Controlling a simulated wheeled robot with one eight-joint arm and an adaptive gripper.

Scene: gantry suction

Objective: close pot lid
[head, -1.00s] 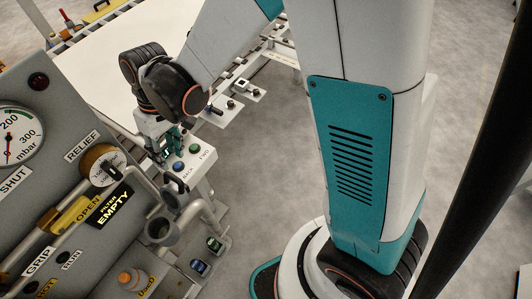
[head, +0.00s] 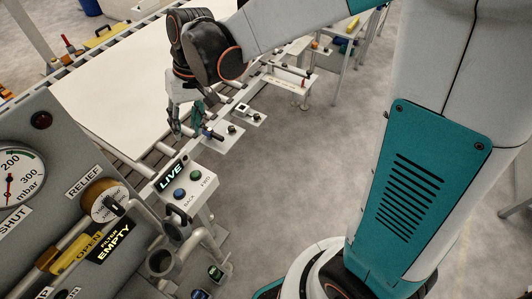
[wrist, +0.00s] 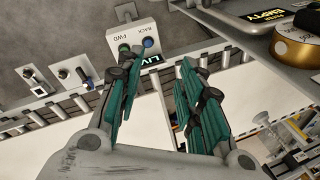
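A grey round pot (head: 160,262) with an open, dark mouth shows low in the head view, below the yellow-and-black FILTER EMPTY label (head: 111,240). A grey rounded piece (head: 177,214) stands just above it, perhaps its raised lid; I cannot tell for sure. My gripper (head: 188,134) is up and to the right of the pot, beyond the button box. In the wrist view its teal fingers (wrist: 156,68) are spread apart with nothing between them. The pot is not clearly visible in the wrist view.
The button box (head: 190,190) with a LIVE display, blue and green buttons stands between gripper and pot. The grey panel (head: 60,160) with gauge and brass RELIEF knob (head: 100,200) is left. A white sheet (head: 125,80) lies on rollers behind. Bare floor (head: 290,190) is right.

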